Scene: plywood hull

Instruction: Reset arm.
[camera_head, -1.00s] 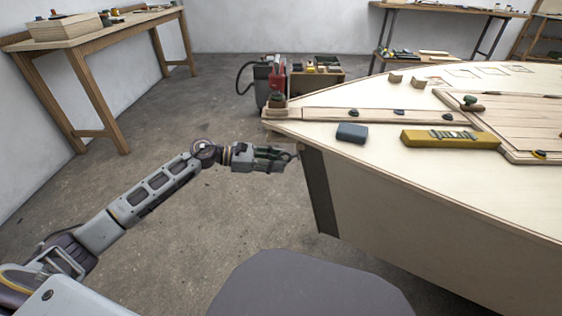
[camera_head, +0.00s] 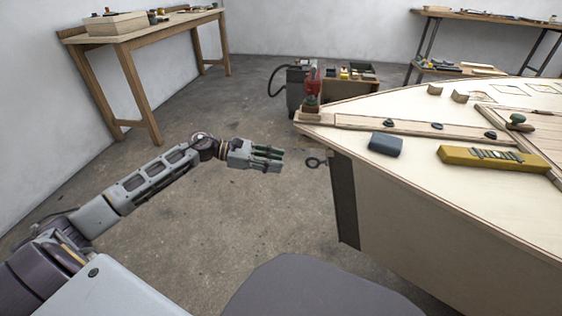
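My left arm reaches in from the left, and its gripper (camera_head: 270,158) hangs over the concrete floor, left of the plywood hull (camera_head: 430,215). Its fingers point right toward the hull's corner and are apart from it. Green-dark finger parts show, with no object seen between them; the finger gap is too small to judge. A metal ring (camera_head: 314,162) sticks out from the hull's near end, just right of the fingertips. My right arm and gripper are not in view.
On the hull lie a blue-grey block (camera_head: 386,144), a yellow tool tray (camera_head: 490,159) and a wooden strip. A wooden bench (camera_head: 140,35) stands at the left. A grey-red machine (camera_head: 301,85) and a crate (camera_head: 350,90) stand behind the hull corner. The floor around the gripper is clear.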

